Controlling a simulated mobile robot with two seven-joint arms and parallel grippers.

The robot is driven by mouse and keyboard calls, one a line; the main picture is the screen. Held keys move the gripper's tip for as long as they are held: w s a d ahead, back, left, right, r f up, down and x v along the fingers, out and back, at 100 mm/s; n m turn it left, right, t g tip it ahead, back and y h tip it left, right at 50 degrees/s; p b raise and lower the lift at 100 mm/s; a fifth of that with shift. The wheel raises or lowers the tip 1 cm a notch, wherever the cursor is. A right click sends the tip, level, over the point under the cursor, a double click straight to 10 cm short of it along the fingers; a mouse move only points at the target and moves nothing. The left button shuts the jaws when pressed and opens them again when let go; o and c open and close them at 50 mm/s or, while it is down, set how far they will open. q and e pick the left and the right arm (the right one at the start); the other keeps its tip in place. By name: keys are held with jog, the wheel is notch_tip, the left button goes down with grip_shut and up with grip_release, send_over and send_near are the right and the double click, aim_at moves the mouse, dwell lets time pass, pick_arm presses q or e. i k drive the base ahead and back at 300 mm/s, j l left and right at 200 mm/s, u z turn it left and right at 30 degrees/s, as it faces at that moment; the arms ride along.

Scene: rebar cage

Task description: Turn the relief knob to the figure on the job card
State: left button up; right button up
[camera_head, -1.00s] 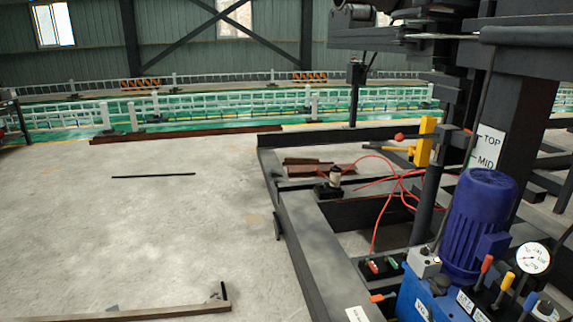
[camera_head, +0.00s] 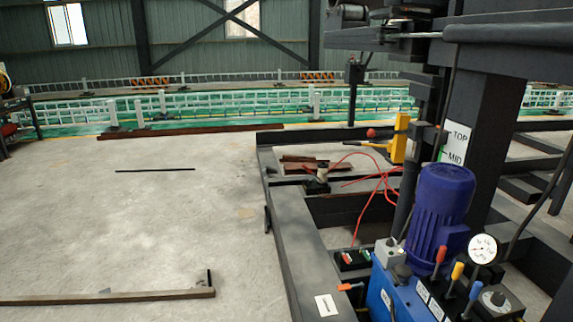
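A blue hydraulic unit (camera_head: 385,290) with a purple-blue motor (camera_head: 440,207) stands at the lower right. Its top carries red, yellow and blue-tipped levers and a round white gauge (camera_head: 484,250); the needle reading is too small to tell. Neither gripper is in view.
A dark steel frame (camera_head: 300,245) runs beside the unit, with red hoses (camera_head: 368,190) and a yellow-handled tool (camera_head: 399,140) over it. A dark column bears a TOP/MID sign (camera_head: 455,143). Open concrete floor (camera_head: 130,220) lies left, with a bar (camera_head: 110,297) in front.

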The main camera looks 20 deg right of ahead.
aim_at(497, 299)
jog(key=k+l, duration=0.2)
jog(key=l, duration=0.15)
jog(key=k+l, duration=0.2)
jog(key=l, duration=1.05)
